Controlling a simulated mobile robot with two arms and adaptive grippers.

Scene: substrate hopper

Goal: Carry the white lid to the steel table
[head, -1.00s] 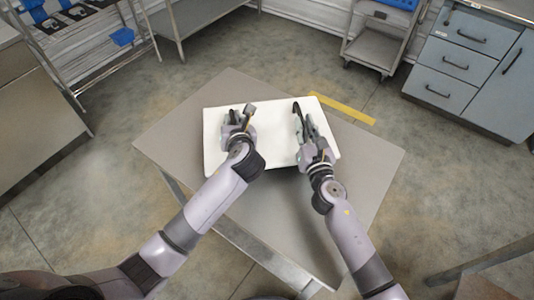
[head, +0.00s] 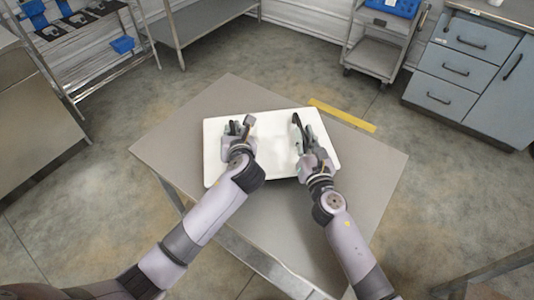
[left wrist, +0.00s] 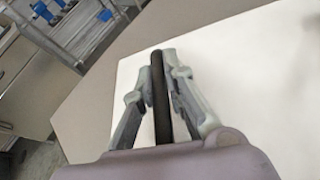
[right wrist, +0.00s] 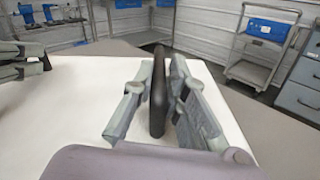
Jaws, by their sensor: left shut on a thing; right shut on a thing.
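The white lid (head: 270,145) is a flat rectangular panel with two dark bar handles. It lies level over the steel table (head: 185,125) in the head view; I cannot tell whether it touches the top or hangs just above it. My left gripper (head: 243,128) is shut on the lid's left handle (left wrist: 160,95), a dark bar between its fingers in the left wrist view. My right gripper (head: 301,128) is shut on the right handle (right wrist: 157,90), which shows between its fingers in the right wrist view. The lid's front edge is partly hidden by my arms.
Bare tabletop surrounds the lid. A yellow floor strip (head: 342,115) lies behind the table. A wire rack (head: 85,45) and a bench (head: 205,22) stand at the back left. A cart (head: 382,45) and a blue-grey drawer cabinet (head: 470,70) stand at the back right.

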